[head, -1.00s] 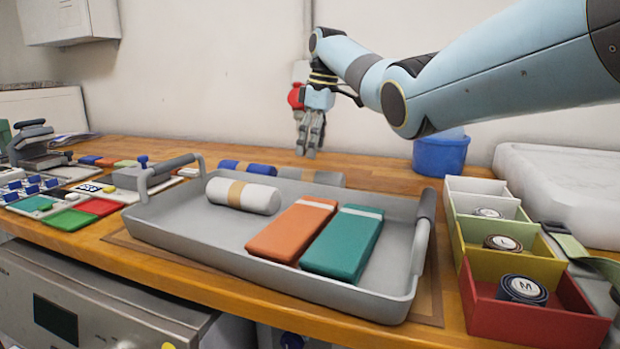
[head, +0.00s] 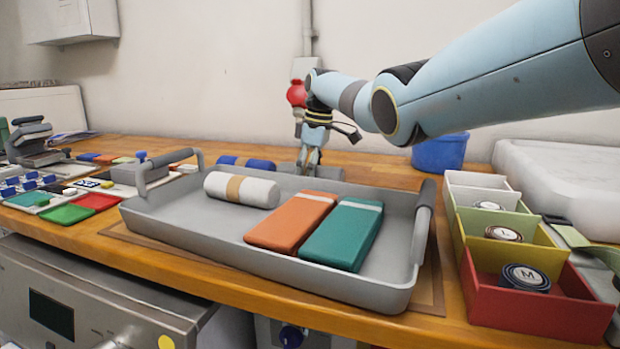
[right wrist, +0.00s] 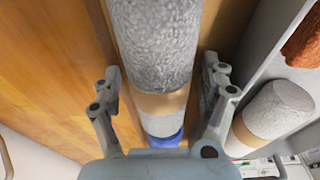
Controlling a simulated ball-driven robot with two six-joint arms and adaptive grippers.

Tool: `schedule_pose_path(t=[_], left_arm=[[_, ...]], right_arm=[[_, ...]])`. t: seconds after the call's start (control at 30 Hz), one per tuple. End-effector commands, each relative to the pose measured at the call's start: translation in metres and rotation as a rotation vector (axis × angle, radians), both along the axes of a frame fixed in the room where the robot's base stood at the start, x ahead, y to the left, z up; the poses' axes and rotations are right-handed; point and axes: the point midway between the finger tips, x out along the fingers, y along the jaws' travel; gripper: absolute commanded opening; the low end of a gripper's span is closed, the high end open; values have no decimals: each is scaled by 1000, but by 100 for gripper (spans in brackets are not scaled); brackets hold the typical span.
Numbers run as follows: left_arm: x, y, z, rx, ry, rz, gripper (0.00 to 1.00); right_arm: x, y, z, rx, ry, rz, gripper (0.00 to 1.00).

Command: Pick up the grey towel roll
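The grey towel roll (head: 330,173) lies on the wooden counter just behind the tray, partly hidden by my right gripper and the tray's rim. In the right wrist view, the grey roll (right wrist: 155,50) has a tan band and runs between the two fingers. My right gripper (head: 308,168) is down at the roll; it also shows in the right wrist view (right wrist: 162,85), open, with one finger on each side of the roll and small gaps visible. My left gripper is not in view.
The grey tray (head: 215,240) in front holds a white roll (head: 242,190), an orange towel (head: 290,222) and a teal towel (head: 342,236). A blue roll (head: 247,164) lies left of the grey one. Coloured bins (head: 530,305) and a blue tub (head: 440,155) stand right.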

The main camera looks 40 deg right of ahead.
Motion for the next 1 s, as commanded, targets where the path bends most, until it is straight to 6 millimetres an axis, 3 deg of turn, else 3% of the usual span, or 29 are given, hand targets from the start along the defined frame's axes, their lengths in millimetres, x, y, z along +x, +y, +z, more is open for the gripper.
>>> schedule_pose_path(t=[0.07, 0.43, 0.77, 1.0], left_arm=[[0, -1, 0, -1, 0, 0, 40], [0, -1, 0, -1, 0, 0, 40], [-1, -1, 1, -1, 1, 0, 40], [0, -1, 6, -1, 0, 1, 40]], right_arm=[[0, 0, 0, 0, 0, 0, 65], [0, 0, 0, 0, 0, 0, 17], [0, 0, 4, 0, -1, 0, 16], [1, 0, 33, -1, -5, -1, 16]])
